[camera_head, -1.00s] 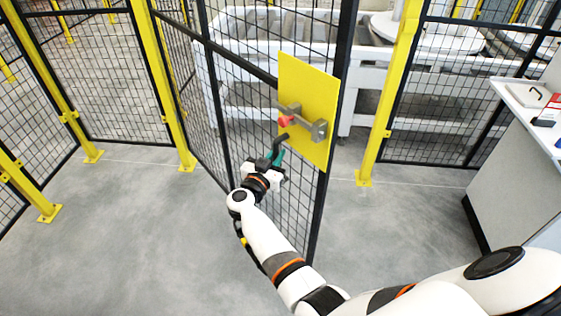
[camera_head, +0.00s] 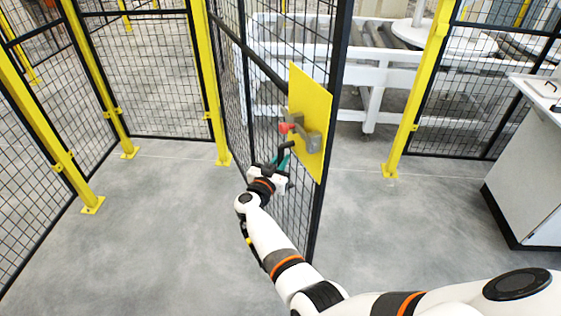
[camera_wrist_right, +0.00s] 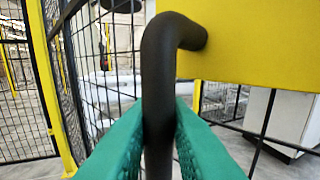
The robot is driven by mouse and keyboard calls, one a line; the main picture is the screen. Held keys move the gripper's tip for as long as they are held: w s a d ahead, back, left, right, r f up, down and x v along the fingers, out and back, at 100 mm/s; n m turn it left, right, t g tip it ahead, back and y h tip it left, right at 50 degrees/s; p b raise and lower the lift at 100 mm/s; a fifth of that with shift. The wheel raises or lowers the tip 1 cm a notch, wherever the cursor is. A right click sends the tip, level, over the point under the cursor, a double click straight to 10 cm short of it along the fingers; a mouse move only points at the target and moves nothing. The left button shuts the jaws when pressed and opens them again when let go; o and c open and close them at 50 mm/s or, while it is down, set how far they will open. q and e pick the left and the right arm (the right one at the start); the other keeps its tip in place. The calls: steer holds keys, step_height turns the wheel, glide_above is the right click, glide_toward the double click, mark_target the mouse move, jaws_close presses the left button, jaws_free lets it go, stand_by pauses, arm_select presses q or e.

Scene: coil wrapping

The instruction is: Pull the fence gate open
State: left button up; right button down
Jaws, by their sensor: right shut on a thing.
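The fence gate is a black mesh panel (camera_head: 296,215) with a yellow plate (camera_head: 313,92) on it. It stands swung out from the fence line, with a gap between its free edge and the yellow post on the right. A grey latch with a red knob (camera_head: 284,128) sits on the plate. The black bent handle (camera_wrist_right: 158,70) is below the latch. My right gripper (camera_head: 279,160), with green fingers, is shut on the handle; in the wrist view the fingers lie on both sides of the bar. My left gripper is not in view.
A yellow post (camera_head: 411,100) stands right of the opening. Fence panels and yellow posts (camera_head: 215,90) stand at the left. A white cabinet (camera_head: 530,170) is at the right. A white roller conveyor (camera_head: 365,75) lies behind the gate. The grey floor (camera_head: 150,240) at front left is clear.

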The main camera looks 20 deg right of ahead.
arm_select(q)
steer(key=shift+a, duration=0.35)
arm_select(e)
steer(key=shift+a+r, duration=0.1)
steer(key=shift+a, duration=0.35)
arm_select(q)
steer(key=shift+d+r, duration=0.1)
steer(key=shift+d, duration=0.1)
arm_select(e)
steer(key=shift+d, duration=0.1)
steer(key=c, duration=1.5)
jaws_free()
steer(key=shift+w, duration=0.1)
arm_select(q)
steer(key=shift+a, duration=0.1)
arm_select(e)
steer(key=shift+o, duration=0.5)
